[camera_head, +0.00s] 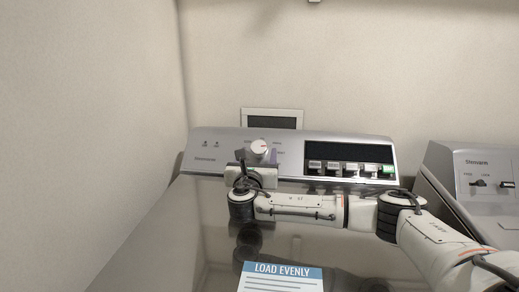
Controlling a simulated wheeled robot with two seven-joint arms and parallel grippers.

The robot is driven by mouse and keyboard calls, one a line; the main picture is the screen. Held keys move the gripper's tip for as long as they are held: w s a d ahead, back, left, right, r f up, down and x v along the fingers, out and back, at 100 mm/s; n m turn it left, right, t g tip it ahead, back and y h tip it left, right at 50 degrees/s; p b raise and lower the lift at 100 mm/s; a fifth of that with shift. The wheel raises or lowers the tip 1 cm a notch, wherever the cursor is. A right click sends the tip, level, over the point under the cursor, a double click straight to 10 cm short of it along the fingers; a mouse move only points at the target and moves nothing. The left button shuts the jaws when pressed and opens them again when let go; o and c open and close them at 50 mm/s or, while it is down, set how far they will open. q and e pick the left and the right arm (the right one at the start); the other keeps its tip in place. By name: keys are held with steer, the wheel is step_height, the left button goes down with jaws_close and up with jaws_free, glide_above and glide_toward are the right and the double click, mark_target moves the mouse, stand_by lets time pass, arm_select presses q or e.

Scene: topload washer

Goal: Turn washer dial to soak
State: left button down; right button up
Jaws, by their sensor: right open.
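The washer dial (260,147) is a round white knob with a small red mark, on the left half of the grey control panel (200,166). My right arm comes in from the lower right, and its gripper (258,160) is at the dial, just below and in front of it. The gripper is open, with its fingers near the dial's lower edge. I cannot tell whether they touch it. The hand hides the panel below the dial, and the labels around the dial are too small to read. My left gripper is not in view.
A dark display (348,153) and a row of several buttons (350,169), one green, are right of the dial. The washer's glossy lid (160,235) carries a "LOAD EVENLY" label (282,278). A second appliance (480,185) stands at right. A wall closes off the left.

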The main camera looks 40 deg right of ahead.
mark_target(258, 152)
steer(key=shift+x, duration=2.3)
steer(key=shift+a, duration=0.1)
steer(key=c, duration=1.1)
